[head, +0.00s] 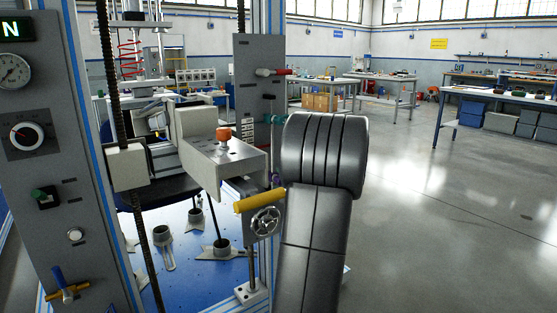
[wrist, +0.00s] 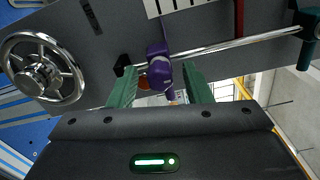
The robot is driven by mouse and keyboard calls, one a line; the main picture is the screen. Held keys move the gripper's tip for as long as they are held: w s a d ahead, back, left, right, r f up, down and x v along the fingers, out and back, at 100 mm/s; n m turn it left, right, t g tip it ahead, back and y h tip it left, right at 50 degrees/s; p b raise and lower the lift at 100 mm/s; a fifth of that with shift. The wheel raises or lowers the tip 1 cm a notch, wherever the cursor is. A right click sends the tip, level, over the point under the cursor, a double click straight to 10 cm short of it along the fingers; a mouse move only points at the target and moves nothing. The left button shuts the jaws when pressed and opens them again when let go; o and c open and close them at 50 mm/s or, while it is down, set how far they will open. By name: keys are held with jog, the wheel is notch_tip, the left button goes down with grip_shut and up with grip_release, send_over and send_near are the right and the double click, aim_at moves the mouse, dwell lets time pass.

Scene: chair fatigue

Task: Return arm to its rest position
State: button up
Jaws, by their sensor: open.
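My arm (head: 318,215) stands upright in the middle of the head view, close in front of the test machine's right post. My gripper (wrist: 159,72) shows in the wrist view with its two green fingers apart. A purple knob (wrist: 158,66) on a metal rod lies between or just beyond the fingertips. Gaps show on both sides of the knob, and I cannot tell its exact depth. In the head view the gripper is hidden behind my arm.
The machine's handwheel (head: 265,221) with a yellow bar is just left of my arm; it also shows in the wrist view (wrist: 42,74). A grey control panel (head: 62,150) stands at the left. A workbench (head: 500,97) is at the right. The floor between is clear.

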jog(key=shift+r+m+p, duration=0.2)
jog(key=shift+m+p, duration=1.9)
jog(key=shift+p, duration=2.1)
jog(key=m+p, duration=0.4)
jog(key=p, duration=0.4)
jog(key=shift+f+m+p, duration=0.1)
jog(key=shift+m+p, duration=0.4)
jog(key=shift+p, duration=0.65)
jog(key=shift+a+f+p, duration=0.1)
jog(key=shift+f+p, duration=0.05)
jog(key=shift+p, duration=0.15)
